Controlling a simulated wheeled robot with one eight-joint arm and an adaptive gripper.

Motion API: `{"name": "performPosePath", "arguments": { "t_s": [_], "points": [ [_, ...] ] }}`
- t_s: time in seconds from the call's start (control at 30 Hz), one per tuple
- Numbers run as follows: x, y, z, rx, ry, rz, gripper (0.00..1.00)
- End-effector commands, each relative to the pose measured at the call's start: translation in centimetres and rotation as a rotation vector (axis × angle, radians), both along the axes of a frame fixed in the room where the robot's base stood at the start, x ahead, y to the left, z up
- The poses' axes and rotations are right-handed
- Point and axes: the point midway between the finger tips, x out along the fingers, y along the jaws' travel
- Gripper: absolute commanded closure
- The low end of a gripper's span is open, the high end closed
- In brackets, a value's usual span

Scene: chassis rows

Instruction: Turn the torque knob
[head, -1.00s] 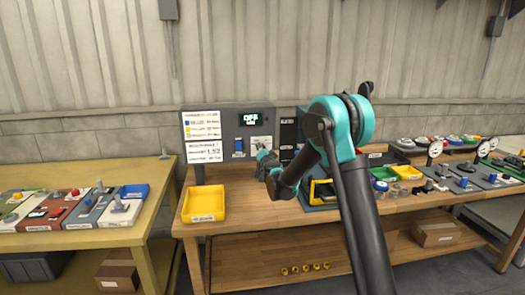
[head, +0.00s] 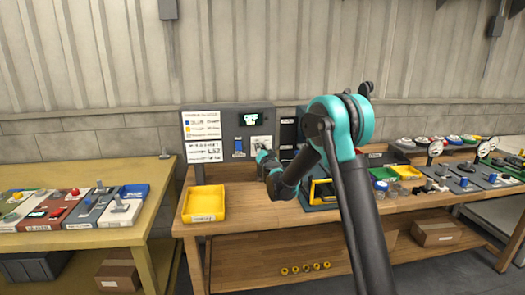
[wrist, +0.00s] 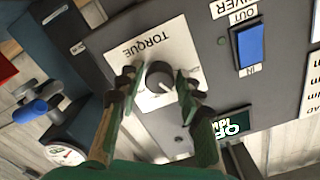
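The dark round torque knob (wrist: 160,77) sits on a white plate (wrist: 138,52) marked TORQUE on the grey panel, seen upside down in the wrist view. My gripper (wrist: 157,84) is open, with one finger on each side of the knob. A gap shows between the left finger and the knob; the right finger is very close to it, and I cannot tell if it touches. In the head view my gripper (head: 261,153) is at the panel (head: 224,119) and largely hides the knob.
A blue switch (wrist: 249,46) marked OUT and IN is beside the knob plate. A lit display (head: 251,118) reads OFF. A yellow bin (head: 204,204) stands on the wooden bench (head: 245,218) left of my arm. Other trays and devices lie to the right.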

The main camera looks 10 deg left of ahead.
Motion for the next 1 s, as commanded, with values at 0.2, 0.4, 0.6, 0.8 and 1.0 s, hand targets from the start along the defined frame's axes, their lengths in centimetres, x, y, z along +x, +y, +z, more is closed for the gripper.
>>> {"name": "performPosePath", "arguments": {
  "t_s": [0.2, 0.4, 0.6, 0.8, 1.0],
  "points": [
    [0.1, 0.0, 0.0, 0.000, 0.000, -0.001, 0.51],
    [-0.2, -0.1, 0.1, 0.000, 0.000, -0.001, 0.51],
    [-2.6, -0.8, 0.1, 0.000, 0.000, -0.001, 0.51],
    [-6.7, -1.9, 0.1, 0.000, 0.000, 0.000, 0.51],
    [-9.8, -2.9, 0.0, 0.000, 0.000, 0.000, 0.51]
  ]
}}
